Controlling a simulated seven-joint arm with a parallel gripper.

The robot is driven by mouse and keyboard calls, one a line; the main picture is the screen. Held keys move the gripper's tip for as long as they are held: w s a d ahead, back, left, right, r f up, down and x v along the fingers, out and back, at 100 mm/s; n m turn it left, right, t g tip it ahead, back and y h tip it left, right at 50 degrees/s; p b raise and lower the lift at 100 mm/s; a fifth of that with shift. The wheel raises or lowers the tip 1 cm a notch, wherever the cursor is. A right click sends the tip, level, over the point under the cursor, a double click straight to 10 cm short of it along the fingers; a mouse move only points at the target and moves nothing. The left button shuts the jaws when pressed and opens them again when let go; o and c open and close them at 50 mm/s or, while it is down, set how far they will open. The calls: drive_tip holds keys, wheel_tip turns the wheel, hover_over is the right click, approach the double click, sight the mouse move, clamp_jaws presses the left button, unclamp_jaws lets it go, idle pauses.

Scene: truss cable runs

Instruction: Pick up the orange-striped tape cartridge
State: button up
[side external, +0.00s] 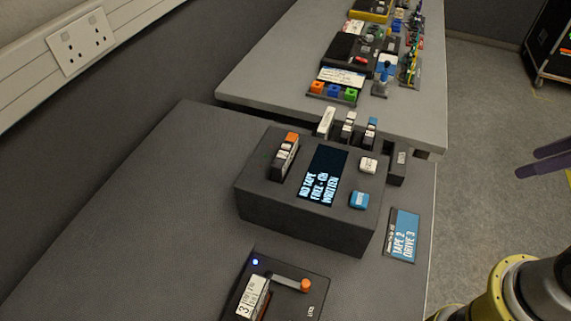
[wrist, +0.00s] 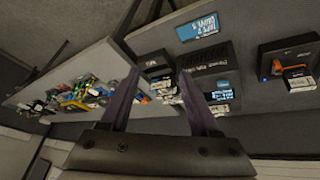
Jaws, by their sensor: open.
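The orange-striped tape cartridge (side external: 284,160) is dark with a pale label and an orange top. It stands upright on the left part of the top of a dark grey box (side external: 305,218) in the side external view, beside a lit display (side external: 323,177). My gripper (side external: 527,170) shows at the right edge of that view as dark purple fingers, well apart from the cartridge. In the wrist view my gripper (wrist: 160,73) is open, with nothing between its fingers. The box (wrist: 210,58) shows there beyond the right finger, but I cannot make out the cartridge.
A black unit (side external: 313,307) with an orange-knobbed lever (side external: 292,283) is in front. A blue label plate (side external: 402,236) lies right of the box. The farther table (side external: 255,82) is crowded; the left tabletop is clear.

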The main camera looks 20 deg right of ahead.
drive_tip(key=w+a+r+n, duration=0.1)
drive_tip(key=w+r+n, duration=0.65)
drive_tip(key=r, duration=0.25)
drive_tip(key=w+a+r+n+g, duration=0.2)
drive_tip(key=w+a+r+n, duration=0.2)
drive_tip(key=w+a+n, duration=0.45)
drive_tip(key=n+g+h, duration=0.1)
drive_tip(key=n+g, duration=0.1)
drive_tip(key=n, duration=0.7)
hover_over(285, 147)
drive_tip(key=s, duration=0.1)
wheel_tip(285, 147, down, 15)
wheel_tip(285, 147, down, 6)
drive_tip(key=shift+w+a+f, duration=0.1)
drive_tip(key=shift+f, duration=0.1)
drive_tip(key=shift+w+f, duration=0.25)
drive_tip(key=shift+f, duration=1.25)
drive_tip(key=shift+w+f, duration=0.2)
drive_tip(key=shift+f, duration=1.3)
